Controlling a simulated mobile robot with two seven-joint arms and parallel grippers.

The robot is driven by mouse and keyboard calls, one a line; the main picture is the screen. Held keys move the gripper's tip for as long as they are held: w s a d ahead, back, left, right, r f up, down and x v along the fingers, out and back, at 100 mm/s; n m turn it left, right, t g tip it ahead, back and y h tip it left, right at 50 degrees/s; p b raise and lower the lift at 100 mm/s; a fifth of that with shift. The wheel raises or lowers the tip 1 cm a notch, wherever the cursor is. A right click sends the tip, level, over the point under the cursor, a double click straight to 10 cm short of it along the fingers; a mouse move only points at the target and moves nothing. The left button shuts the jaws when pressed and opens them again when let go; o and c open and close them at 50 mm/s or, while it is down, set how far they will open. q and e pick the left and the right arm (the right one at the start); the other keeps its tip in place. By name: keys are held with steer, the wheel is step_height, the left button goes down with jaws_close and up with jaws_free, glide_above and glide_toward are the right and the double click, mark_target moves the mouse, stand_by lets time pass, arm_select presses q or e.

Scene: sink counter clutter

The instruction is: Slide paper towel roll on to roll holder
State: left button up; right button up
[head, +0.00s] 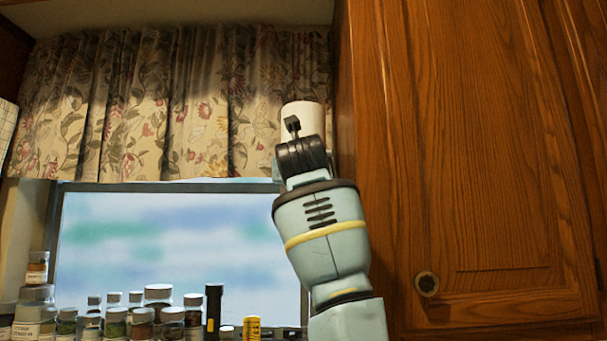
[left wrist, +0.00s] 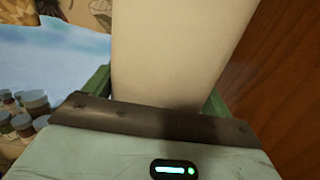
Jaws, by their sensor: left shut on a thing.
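The white paper towel roll (head: 305,115) stands roughly upright in front of the curtain, beside the wooden cabinet's left side. In the left wrist view the pale roll (left wrist: 180,45) fills the space between the green fingers. My left gripper (head: 300,155) is raised high and shut on the roll. In the head view the wrist hides its fingers and the roll's lower part. The roll holder cannot be made out in either view. My right gripper is not in view.
A wooden cabinet (head: 475,150) with a round knob (head: 426,283) stands close on the right. A floral curtain (head: 130,110) hangs above a window (head: 160,235). Several spice jars (head: 158,300) line the sill.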

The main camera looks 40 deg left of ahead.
arm_select(q)
steer(key=o, duration=1.1)
steer(key=shift+d, duration=0.1)
steer(key=v, duration=0.7)
steer(key=shift+s+d, duration=0.2)
steer(key=shift+s, duration=0.1)
steer(key=shift+f, duration=0.1)
